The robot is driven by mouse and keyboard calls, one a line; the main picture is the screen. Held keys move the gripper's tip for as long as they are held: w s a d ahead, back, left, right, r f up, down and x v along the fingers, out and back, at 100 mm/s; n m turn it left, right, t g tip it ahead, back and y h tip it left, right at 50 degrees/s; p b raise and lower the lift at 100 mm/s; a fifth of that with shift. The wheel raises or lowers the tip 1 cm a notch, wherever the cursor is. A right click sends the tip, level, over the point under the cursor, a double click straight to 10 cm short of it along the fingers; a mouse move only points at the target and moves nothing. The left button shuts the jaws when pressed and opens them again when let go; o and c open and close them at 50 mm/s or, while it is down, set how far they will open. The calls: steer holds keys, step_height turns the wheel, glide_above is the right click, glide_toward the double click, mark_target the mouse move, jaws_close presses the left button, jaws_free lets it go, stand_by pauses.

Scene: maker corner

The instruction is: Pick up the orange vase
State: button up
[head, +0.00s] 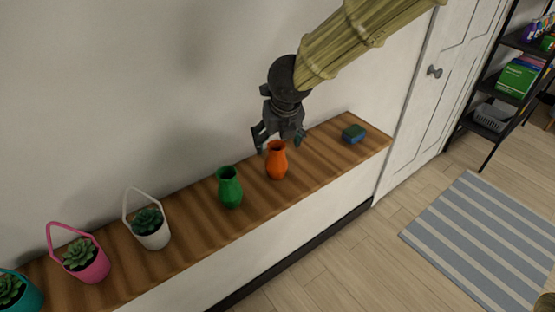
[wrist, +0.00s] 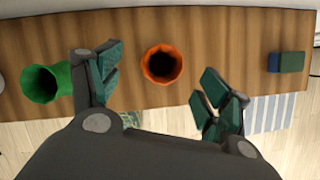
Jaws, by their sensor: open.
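The orange vase (head: 277,161) stands upright on a wooden shelf (head: 188,219). In the wrist view I look down into the dark mouth of the orange vase (wrist: 161,65), which lies between the spread fingers and a little beyond their tips. My gripper (head: 279,141) is open and empty, just above the vase in the head view. In the wrist view my gripper (wrist: 155,82) has one finger on each side of the vase, with gaps to both.
A green vase (head: 230,187) stands just left of the orange one; it also shows in the wrist view (wrist: 45,83), close to the left finger. A green-blue sponge (head: 353,133) lies to the right. Potted succulents in white (head: 153,238) and pink (head: 90,268) baskets stand farther left. A wall rises behind.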

mark_target(276, 149)
steer(key=x, duration=0.3)
steer(key=shift+w+f, duration=0.15)
steer(key=shift+p+x, duration=0.45)
steer(key=shift+x, duration=0.55)
steer(key=shift+d+x, duration=0.1)
steer(key=shift+x, duration=0.85)
steer(key=shift+d+x, duration=0.15)
steer(key=shift+x, duration=0.85)
steer(key=c, duration=1.1)
